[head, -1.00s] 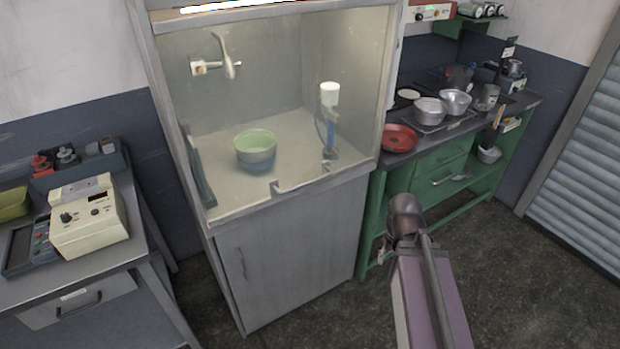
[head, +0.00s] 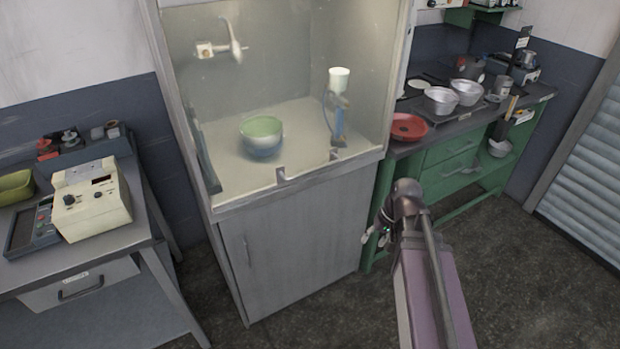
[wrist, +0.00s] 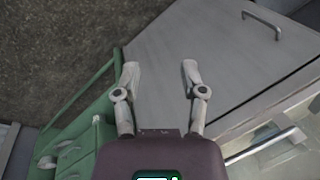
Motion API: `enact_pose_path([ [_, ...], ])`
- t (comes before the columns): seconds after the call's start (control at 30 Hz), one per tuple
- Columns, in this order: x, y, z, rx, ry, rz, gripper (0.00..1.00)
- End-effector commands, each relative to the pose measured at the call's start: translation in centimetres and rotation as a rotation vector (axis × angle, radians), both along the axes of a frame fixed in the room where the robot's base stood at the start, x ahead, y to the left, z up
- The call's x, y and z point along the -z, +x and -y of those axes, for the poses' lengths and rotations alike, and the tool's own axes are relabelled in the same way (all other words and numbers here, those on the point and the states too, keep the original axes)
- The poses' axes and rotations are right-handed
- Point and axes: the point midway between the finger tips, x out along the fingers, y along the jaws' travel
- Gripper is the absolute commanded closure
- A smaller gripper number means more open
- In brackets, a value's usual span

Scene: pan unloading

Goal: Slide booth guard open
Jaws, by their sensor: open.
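The booth (head: 212,203) stands in the middle of the head view. A clear guard pane (head: 290,70) appears to cover its front, with a bar handle (head: 308,171) low along its edge. The handle seems to show as a pale bar at lower right in the wrist view (wrist: 262,146). My gripper (wrist: 160,72) is open and empty, its two fingers apart in front of the grey cabinet front, away from the handle. In the head view my arm hides most of the gripper, to the right of and below the booth front.
The green bench (head: 440,172) at right holds a red pan (head: 407,127) and metal pots. A side table with a beige device (head: 92,200) stands left. Floor in front is clear.

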Motion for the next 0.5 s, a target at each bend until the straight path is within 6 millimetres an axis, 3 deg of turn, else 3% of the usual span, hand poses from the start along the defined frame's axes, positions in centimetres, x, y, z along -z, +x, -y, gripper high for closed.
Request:
enact_pose_path([
  [0.03,1.4,1.3,-0.8,0.002,0.06,0.005,0.46],
  [0.2,2.4,4.5,-3.6,0.003,0.293,0.028,0.46],
  [0.5,2.1,10.2,-7.1,0.016,0.707,0.088,0.46],
])
